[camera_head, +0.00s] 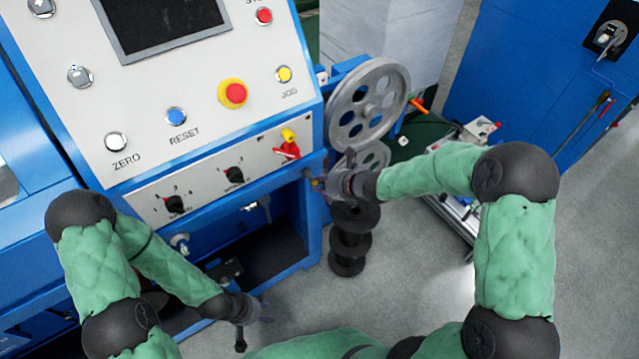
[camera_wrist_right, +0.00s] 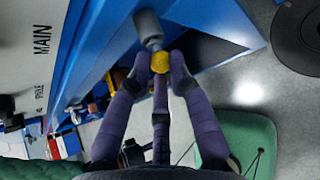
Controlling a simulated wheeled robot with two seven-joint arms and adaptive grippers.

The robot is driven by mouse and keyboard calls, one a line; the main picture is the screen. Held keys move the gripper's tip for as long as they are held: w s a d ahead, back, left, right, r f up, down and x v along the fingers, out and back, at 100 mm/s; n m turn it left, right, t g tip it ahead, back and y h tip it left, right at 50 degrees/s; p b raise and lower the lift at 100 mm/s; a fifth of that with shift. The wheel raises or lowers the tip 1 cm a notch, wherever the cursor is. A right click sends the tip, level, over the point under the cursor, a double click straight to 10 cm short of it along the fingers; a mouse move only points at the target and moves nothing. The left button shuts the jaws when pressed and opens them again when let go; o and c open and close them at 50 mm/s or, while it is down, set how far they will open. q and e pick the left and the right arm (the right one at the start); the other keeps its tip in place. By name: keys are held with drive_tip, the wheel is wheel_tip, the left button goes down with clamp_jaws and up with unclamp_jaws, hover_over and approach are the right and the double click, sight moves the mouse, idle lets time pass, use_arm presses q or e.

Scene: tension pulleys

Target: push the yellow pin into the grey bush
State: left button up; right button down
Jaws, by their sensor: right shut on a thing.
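In the right wrist view, the fingers of my right gripper (camera_wrist_right: 160,68) are shut on the yellow pin (camera_wrist_right: 160,62), gripping its yellow head. The grey bush (camera_wrist_right: 147,26) is a cylinder on the blue machine, just beyond the pin. A short grey shaft runs between the yellow head and the bush's mouth; how deep it sits is hard to tell.
The machine's control panel (camera_head: 160,90) rises above my left arm. A spoked pulley wheel (camera_head: 367,103) stands just behind my right gripper, with stacked black discs (camera_head: 350,243) below it. A cart (camera_head: 455,205) stands behind my right arm. Grey floor is clear in front.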

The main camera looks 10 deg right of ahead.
drive_tip(key=shift+w, duration=0.2)
idle(0.6)
drive_tip(key=c, duration=1.1)
unclamp_jaws()
drive_tip(key=shift+o, duration=0.2)
drive_tip(key=v, duration=1.2)
